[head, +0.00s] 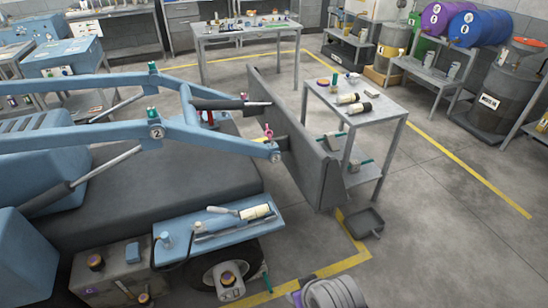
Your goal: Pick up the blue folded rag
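A small blue block-shaped item (132,252) lies on top of a grey box at the lower left in the head view. It may be the folded blue rag, but it is too small to tell for sure. Neither of my grippers is visible in the head view, and nothing is seen touching the blue item.
The grey box (116,278) stands beside a blue loader (75,140) with a tool-laden blue tray (262,205). A grey table (338,112) with bottles and a black pan (364,223) are right of it. The floor (450,230) at right is clear.

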